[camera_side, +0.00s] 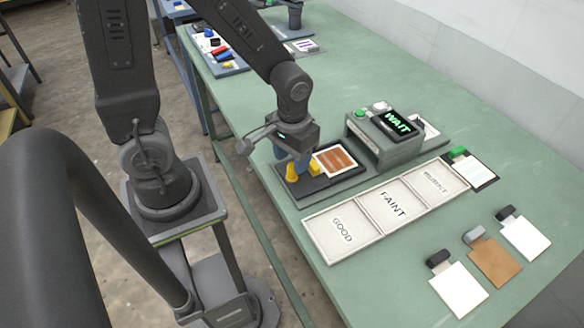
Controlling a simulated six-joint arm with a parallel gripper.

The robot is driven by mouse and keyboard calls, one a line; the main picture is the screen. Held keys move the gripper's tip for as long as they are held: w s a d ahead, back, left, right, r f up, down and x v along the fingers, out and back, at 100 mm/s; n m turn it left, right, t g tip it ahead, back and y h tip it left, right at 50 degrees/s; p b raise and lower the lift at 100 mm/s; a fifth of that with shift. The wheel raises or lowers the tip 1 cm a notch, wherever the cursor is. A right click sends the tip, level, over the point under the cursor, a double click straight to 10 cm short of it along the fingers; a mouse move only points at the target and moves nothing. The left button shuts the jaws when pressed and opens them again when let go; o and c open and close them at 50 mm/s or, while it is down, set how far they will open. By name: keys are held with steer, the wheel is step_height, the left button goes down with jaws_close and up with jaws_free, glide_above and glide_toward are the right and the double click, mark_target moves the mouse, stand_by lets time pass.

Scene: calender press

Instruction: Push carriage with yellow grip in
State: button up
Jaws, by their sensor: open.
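The carriage (348,181) is a dark flat tray sticking out of the left side of the grey press (384,148). An orange-brown card (335,160) with a pale border lies on it.
A pale tray (312,222) with compartments marked GOOD, FAINT and a third, hard-to-read label lies in front of the press. Several cards with dark or grey handles lie at right, including a brown one (497,262). A blue tray (232,66) of small parts stands at the back left.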

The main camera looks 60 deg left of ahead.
mark_target(292, 165)
steer(key=shift+f, duration=1.95)
jaws_close()
